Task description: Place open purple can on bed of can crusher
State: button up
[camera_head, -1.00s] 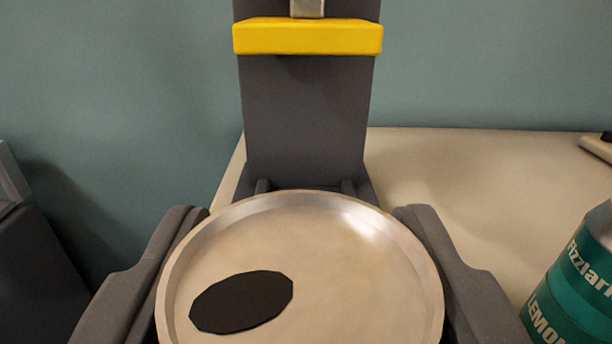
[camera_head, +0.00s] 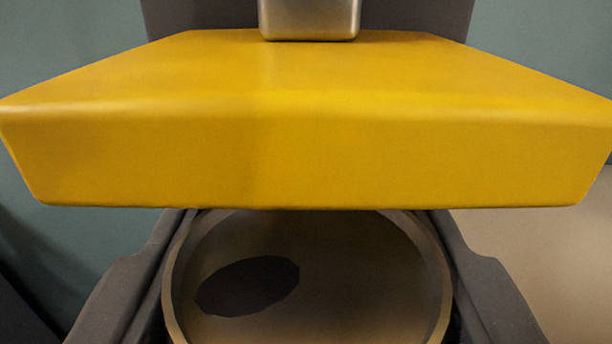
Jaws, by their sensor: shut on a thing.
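The open can (camera_head: 350,270) shows from above as a round silver lid with a dark opening; its side is hidden, so I cannot see its purple colour. My gripper (camera_head: 308,265) is shut on the can, with one dark grey finger on each side. The can crusher's yellow press block (camera_head: 306,155) fills the upper middle of the view, very close. It hides the far rim of the can and my fingertips. A metal ram (camera_head: 310,18) meets the block from above, in front of the crusher's dark grey upright (camera_head: 200,14). The crusher bed is hidden.
A pale tabletop (camera_head: 555,265) shows bare at the right. A dark shape (camera_head: 20,310) stands at the lower left edge. The teal wall (camera_head: 60,45) is behind.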

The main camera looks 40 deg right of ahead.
jog(key=w+d, duration=0.1)
jog(key=w+d+f+b, duration=0.1)
jog(key=shift+w, duration=0.4)
jog(key=shift+s+f, duration=0.1)
jog(key=shift+f, duration=0.35)
jog(key=o, duration=1.2)
jog(key=shift+c, duration=0.2)
jog(key=p+v, duration=0.1)
jog(key=v, duration=1.1)
jog(key=shift+r+p, duration=0.2)
jog(key=shift+p, duration=0.15)
